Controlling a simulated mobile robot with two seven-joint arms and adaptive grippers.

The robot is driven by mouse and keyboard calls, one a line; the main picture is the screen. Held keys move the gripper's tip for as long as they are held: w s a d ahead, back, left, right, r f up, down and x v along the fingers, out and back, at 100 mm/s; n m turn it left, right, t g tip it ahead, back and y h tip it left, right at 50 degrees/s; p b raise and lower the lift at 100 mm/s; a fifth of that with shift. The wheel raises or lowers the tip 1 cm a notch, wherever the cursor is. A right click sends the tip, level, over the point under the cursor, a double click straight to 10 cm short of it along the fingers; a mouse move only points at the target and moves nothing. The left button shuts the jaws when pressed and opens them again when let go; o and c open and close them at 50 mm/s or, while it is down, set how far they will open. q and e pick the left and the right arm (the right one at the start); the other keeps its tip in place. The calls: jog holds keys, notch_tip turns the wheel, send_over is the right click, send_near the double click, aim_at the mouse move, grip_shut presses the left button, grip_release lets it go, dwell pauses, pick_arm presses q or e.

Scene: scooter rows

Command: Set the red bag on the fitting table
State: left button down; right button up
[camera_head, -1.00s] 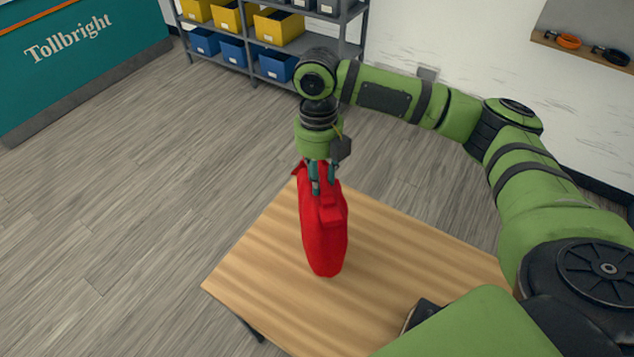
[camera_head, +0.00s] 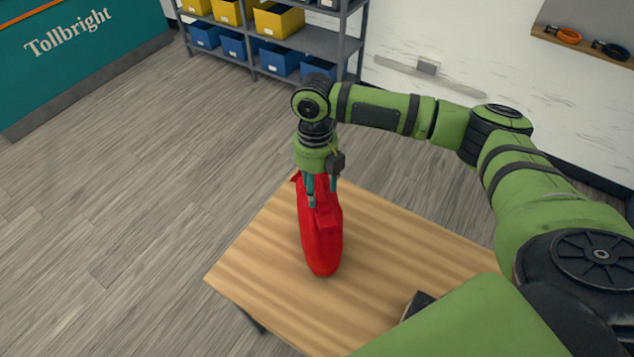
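The red bag (camera_head: 321,245) hangs upright in the middle of the view, over the light wooden fitting table (camera_head: 260,260). My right gripper (camera_head: 321,194) points down at the top of the bag, its teal fingers around the upper part and handle, and looks shut on it. The bag's bottom is at or very close to the tabletop; I cannot tell whether it touches. My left gripper is not in view.
A small dark object (camera_head: 415,303) lies at the table's near right, partly hidden by my arm. The tabletop left and right of the bag is bare. Behind stand a grey shelf (camera_head: 330,47) with yellow and blue bins and a teal counter (camera_head: 75,60).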

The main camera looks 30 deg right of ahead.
notch_tip(320, 180, up, 12)
jog(key=w+b, duration=0.1)
jog(key=b, duration=0.2)
jog(key=shift+d+r, duration=0.15)
jog(key=shift+w, duration=0.1)
dwell(0.3)
